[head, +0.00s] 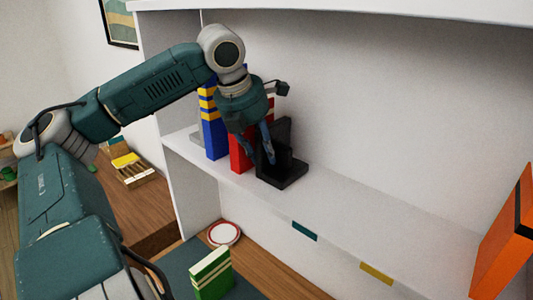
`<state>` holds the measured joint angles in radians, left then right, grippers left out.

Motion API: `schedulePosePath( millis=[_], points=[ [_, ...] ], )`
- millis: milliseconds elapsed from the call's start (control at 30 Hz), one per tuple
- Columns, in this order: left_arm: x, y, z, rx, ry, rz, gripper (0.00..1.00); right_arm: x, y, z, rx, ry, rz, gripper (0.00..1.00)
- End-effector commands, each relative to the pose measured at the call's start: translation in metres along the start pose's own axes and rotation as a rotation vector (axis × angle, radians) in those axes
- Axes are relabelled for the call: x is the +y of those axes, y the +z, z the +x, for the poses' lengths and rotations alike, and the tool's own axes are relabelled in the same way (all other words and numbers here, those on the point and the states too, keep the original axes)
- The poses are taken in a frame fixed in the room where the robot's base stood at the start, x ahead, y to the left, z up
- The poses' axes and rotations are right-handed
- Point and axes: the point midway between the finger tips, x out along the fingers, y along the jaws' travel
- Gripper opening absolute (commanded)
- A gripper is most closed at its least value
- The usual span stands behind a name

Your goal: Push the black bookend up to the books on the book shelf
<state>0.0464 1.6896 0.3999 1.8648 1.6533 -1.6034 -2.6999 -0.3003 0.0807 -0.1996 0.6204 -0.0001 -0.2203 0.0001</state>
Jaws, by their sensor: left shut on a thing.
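The black bookend (289,172) stands upright on the white book shelf (365,205), just right of the books. A blue book with yellow bands (214,138) and a red book (238,158) stand upright to its left. My left gripper (261,158) reaches down from above, shut on the black bookend at its left side. The gripper partly hides the red book and the bookend's upright plate, so I cannot tell whether bookend and books touch. My right gripper is out of view.
The shelf is clear right of the bookend, up to an orange object (503,235). Below are a red-rimmed plate (224,233), a green book (211,274), and teal (304,231) and yellow (376,274) labels on the shelf edge.

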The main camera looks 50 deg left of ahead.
Motion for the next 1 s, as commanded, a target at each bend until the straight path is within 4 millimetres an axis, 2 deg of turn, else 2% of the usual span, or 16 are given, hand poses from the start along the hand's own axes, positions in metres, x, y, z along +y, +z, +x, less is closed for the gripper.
schedulePosePath(
  millis=[367, 400, 500, 833, 1000],
  points=[
    [0.005, 0.002, -0.001, -0.005, 0.000, 0.000, 0.00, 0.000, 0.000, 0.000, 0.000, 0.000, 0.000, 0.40],
    [0.005, 0.002, -0.001, -0.005, 0.000, 0.000, 0.28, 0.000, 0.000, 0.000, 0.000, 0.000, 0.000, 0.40],
    [0.005, 0.002, -0.001, -0.004, 0.000, 0.000, 0.48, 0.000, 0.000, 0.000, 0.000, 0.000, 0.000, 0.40],
    [0.005, 0.001, -0.002, -0.002, 0.000, 0.001, 0.48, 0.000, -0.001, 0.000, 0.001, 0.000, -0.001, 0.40],
    [0.005, 0.002, -0.022, -0.006, 0.002, 0.001, 0.48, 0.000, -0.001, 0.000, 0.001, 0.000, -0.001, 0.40]
  ],
)
